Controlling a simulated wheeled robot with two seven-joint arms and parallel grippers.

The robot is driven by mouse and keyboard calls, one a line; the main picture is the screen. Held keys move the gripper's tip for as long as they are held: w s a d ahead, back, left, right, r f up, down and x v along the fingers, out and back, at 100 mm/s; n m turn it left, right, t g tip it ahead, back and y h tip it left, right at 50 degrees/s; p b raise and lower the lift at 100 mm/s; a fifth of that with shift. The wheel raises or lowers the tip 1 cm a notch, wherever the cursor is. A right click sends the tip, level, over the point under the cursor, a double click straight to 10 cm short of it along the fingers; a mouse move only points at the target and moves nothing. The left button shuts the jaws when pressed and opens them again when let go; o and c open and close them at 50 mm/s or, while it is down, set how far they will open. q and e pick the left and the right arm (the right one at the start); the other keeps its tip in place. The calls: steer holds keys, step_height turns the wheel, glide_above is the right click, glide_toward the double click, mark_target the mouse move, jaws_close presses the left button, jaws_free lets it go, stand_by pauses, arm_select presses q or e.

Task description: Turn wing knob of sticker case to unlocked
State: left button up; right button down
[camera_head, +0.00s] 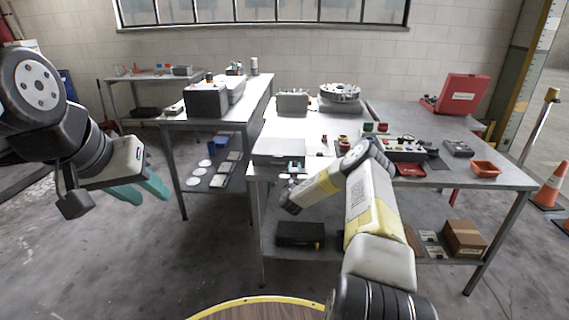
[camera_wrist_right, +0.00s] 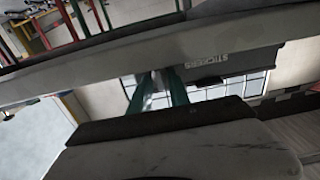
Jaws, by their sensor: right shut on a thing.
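The sticker case (camera_head: 277,149) is a grey box at the front left of the near workbench. In the right wrist view its grey face (camera_wrist_right: 250,66) carries the word STICKERS, seen upside down. My right gripper (camera_wrist_right: 158,92) has its teal fingers against the front of the case, shut on a small pale part that looks like the wing knob; the fingers mostly hide it, and its turn angle cannot be told. In the head view the right gripper (camera_head: 292,169) is at the case's front. My left gripper (camera_head: 142,190) is open and empty over the floor at the left.
The workbench also bears a round metal part (camera_head: 340,92), a control panel (camera_head: 403,148), an orange bin (camera_head: 485,169) and an open red case (camera_head: 462,94). A second bench (camera_head: 250,93) stands behind at the left. The floor below my left gripper is clear.

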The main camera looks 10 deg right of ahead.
steer(key=shift+m, duration=0.3)
steer(key=m, duration=0.5)
steer(key=shift+d, duration=0.1)
steer(key=m, duration=0.5)
steer(key=shift+d+f+m, duration=0.1)
steer(key=shift+m, duration=0.2)
steer(key=m, duration=0.6)
steer(key=shift+f+m, duration=0.15)
steer(key=shift+m, duration=0.15)
steer(key=c, duration=1.5)
jaws_free()
steer(key=shift+s, duration=0.1)
steer(key=shift+c, duration=0.2)
